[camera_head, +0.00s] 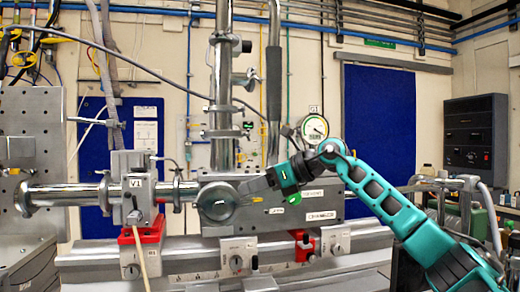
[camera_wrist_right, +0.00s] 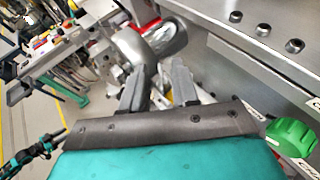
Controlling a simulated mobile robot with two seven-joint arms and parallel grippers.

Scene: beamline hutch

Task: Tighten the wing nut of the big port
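The big port appears to be the round, shiny metal flange (camera_head: 217,202) on the front of the beamline chamber. A rounded metal part that may be the same port shows in the right wrist view (camera_wrist_right: 130,48). I cannot make out its wing nut. My right gripper (camera_head: 245,189) reaches in from the right, with its fingers pointing left at the port's right edge. In the right wrist view its two dark fingers (camera_wrist_right: 158,78) stand apart with nothing clear between them. Contact cannot be told. A small teal and dark shape (camera_wrist_right: 32,150) at lower left may be my left arm; its fingers are unclear.
The valve block marked V1 (camera_head: 136,188) stands left of the port on a red mount (camera_head: 141,236). A vertical pipe (camera_head: 222,75) rises above. A round gauge (camera_head: 314,129) is behind my right wrist. The rail (camera_head: 190,262) runs below the chamber (camera_head: 325,208).

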